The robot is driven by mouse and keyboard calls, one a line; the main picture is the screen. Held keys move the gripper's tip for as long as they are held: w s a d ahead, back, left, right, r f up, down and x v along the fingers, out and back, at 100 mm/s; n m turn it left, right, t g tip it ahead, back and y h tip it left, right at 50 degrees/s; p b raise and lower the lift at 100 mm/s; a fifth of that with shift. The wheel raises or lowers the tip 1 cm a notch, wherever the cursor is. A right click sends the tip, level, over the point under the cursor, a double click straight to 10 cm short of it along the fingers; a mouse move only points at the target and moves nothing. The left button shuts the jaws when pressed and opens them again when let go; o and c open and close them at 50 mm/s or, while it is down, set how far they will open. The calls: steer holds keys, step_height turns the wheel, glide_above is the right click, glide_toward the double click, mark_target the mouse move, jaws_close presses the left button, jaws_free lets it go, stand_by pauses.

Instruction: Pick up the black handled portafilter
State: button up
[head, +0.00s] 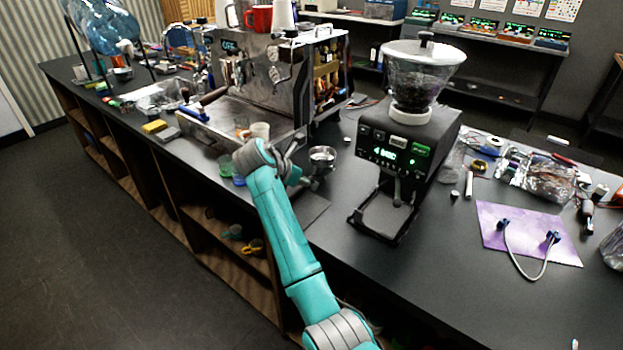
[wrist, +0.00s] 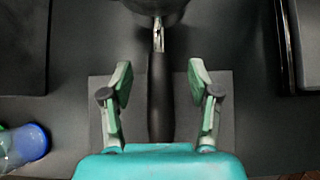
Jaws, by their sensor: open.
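The black handled portafilter lies on the dark counter. Its metal basket (head: 322,157) shows in the head view just right of my gripper (head: 293,172), while its handle is mostly hidden there by my arm. In the wrist view its black handle (wrist: 160,98) runs upright through the middle of the picture, with the basket at the top edge, partly cut off. My gripper (wrist: 160,80) is open, with one finger on each side of the handle. Gaps show between both fingers and the handle.
A grinder (head: 405,135) stands right of the portafilter, and the espresso machine (head: 265,80) stands behind. A mat (wrist: 222,112) lies under the handle. A clear cup with a blue rim (wrist: 25,143) is at lower left. The counter's front edge is close to my arm.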

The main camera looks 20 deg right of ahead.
steer(key=shift+x, duration=1.4)
steer(key=shift+c, duration=0.2)
jaws_close()
